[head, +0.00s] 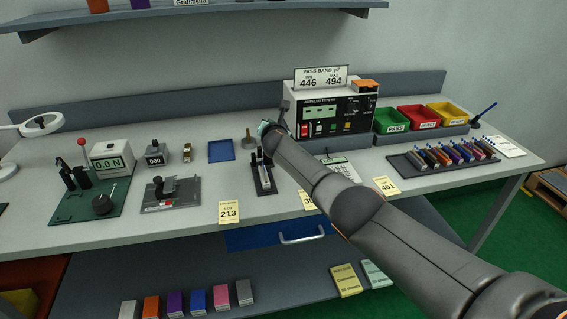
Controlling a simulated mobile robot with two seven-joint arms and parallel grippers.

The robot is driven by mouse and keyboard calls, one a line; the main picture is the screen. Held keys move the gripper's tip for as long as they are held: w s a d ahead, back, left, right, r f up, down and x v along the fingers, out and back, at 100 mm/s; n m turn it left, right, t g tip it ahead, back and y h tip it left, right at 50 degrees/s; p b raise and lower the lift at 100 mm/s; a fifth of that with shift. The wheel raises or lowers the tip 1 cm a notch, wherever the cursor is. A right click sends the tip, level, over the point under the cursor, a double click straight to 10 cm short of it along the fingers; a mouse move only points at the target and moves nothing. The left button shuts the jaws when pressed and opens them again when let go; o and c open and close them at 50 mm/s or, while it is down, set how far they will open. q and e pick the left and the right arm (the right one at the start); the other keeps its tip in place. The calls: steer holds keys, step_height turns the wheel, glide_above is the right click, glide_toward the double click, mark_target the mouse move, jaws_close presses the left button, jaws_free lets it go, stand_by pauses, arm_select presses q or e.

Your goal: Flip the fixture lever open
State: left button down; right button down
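My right arm comes in from the lower right. Its far end (268,130) is over the bench, just left of the test meter (338,108); the fingers are mostly hidden behind my wrist, so their opening does not show. A dark upright piece (284,107) stands between my wrist and the meter; I cannot tell whether it is the fixture lever. Other lever-like parts are a red-knobbed lever (82,146) on a green plate and a black handle (158,189) on a grey fixture (171,195). My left gripper is not in view.
Green (392,127), red and yellow bins stand right of the meter. A dark rack (440,160) of several coloured parts lies before them. A black-based stand (263,180) is below my wrist. A blue tray (221,151) lies to the left.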

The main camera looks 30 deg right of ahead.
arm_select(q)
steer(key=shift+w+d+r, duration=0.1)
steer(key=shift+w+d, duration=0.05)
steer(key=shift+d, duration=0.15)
arm_select(e)
steer(key=shift+w, duration=0.2)
steer(key=shift+f, duration=0.1)
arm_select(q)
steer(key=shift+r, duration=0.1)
